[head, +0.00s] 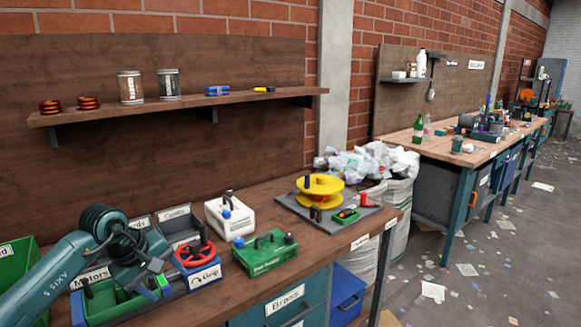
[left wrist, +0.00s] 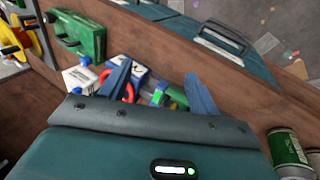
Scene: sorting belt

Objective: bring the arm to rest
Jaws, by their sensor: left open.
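My left arm (head: 52,280) reaches in from the left in the head view, bent at a black ribbed joint. My left gripper (left wrist: 158,88) shows in the left wrist view with its two blue-grey fingers spread apart and nothing held between them. Beyond the fingers I see a red ring-shaped handle and small green parts on the bench. In the head view the gripper is over the bins near the Motors label and is partly hard to make out. My right gripper is not in view.
The wooden bench (head: 330,228) holds a box with a red wheel (head: 195,254), a green case (head: 265,254), a white container (head: 230,218) and a yellow reel (head: 320,187). A shelf (head: 190,102) with cans runs above. Bare bench lies along the front edge.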

